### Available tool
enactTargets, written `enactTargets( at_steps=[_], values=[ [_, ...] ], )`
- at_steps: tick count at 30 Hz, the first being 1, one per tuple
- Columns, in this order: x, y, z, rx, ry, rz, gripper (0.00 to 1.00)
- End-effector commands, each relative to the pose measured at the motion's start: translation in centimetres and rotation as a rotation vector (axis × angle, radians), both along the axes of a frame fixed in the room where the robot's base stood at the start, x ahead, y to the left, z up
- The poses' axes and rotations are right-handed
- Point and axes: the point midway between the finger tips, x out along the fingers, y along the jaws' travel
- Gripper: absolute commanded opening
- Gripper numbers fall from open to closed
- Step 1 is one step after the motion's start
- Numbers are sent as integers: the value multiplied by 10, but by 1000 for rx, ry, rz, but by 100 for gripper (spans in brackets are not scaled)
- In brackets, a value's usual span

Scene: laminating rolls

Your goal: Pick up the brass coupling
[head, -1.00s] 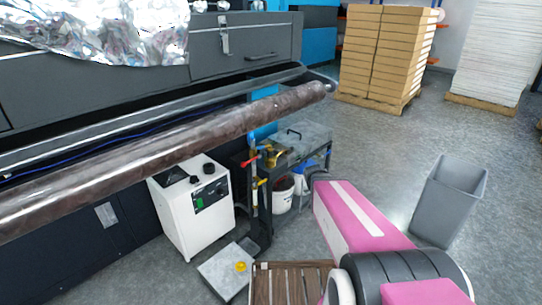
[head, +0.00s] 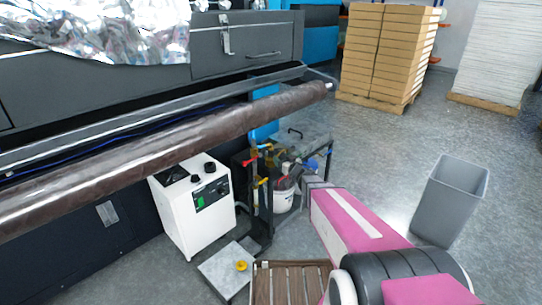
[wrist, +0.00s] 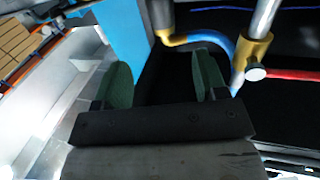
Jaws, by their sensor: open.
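My gripper (wrist: 155,85) is open in the wrist view, with two green-padded fingers and nothing between them. A brass-coloured fitting (wrist: 258,52) on an upright metal pipe, with a round knob and a red handle, is beyond and right of the right finger. Another brass-coloured pipe piece (wrist: 190,39) joins a blue hose above the fingers. In the head view, brass-coloured pieces (head: 270,157) show by the dark cart, partly hidden near my gripper. A small yellow-gold piece (head: 241,266) lies on a low grey box. I cannot tell which piece is the coupling.
A long dark roller (head: 170,150) crosses the left above a white machine (head: 197,212). A white bucket (head: 284,196) stands by the cart (head: 318,160). A slatted wooden piece (head: 290,283) is in front. Floor is clear around the grey bin (head: 450,200).

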Motion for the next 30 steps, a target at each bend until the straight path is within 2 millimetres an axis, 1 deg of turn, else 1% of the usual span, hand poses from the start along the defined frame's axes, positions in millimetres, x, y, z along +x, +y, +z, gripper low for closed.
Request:
enactTargets(
  at_steps=[5,9,12,19,27,30],
  values=[
    [15,9,0,2,-3,5,66],
    [34,19,-1,2,-3,5,66],
    [45,26,-1,1,-2,3,66],
    [56,34,0,2,-2,2,66],
    [87,54,0,2,-3,3,66],
    [91,57,0,1,-2,2,66]
  ],
)
